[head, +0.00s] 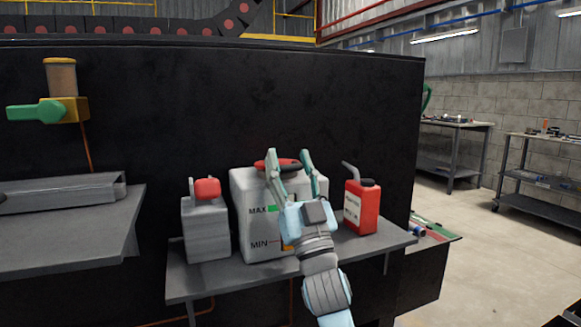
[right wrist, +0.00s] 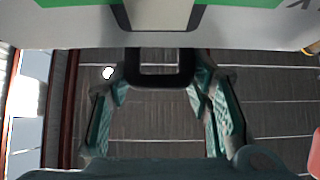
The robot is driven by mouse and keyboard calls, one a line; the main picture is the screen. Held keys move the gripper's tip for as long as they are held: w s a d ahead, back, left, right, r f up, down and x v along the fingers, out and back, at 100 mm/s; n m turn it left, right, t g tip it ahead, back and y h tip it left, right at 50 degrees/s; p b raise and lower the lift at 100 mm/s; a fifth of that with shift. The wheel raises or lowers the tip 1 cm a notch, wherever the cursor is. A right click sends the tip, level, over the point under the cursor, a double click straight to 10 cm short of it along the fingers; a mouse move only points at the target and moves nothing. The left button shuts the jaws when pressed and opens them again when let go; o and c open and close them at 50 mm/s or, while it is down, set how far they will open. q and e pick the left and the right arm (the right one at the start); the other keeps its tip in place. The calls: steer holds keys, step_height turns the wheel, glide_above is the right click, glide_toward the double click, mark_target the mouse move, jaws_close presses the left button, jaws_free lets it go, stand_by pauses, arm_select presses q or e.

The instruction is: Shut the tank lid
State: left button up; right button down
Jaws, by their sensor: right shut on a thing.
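The pale tank (head: 250,215) stands on a grey shelf, with MAX and MIN marks on its front. Its red and dark lid (head: 285,163) shows at the top of the tank, between the fingers of my right gripper (head: 289,160). The gripper reaches up in front of the tank and is shut on the lid; its body hides part of the tank's front. In the right wrist view the two teal fingers (right wrist: 158,88) flank a dark squared piece. I cannot tell whether the lid is fully seated. My left gripper is out of view.
A grey canister with a red cap (head: 207,225) stands left of the tank, and a red can with a spout (head: 361,207) stands close on its right. The shelf (head: 215,278) has a narrow free front strip. A dark wall (head: 350,100) rises behind.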

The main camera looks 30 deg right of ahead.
steer(key=shift+f, duration=0.1)
steer(key=c, duration=1.2)
jaws_free()
steer(key=shift+o, duration=0.7)
steer(key=shift+a, duration=0.1)
steer(key=v, duration=1.2)
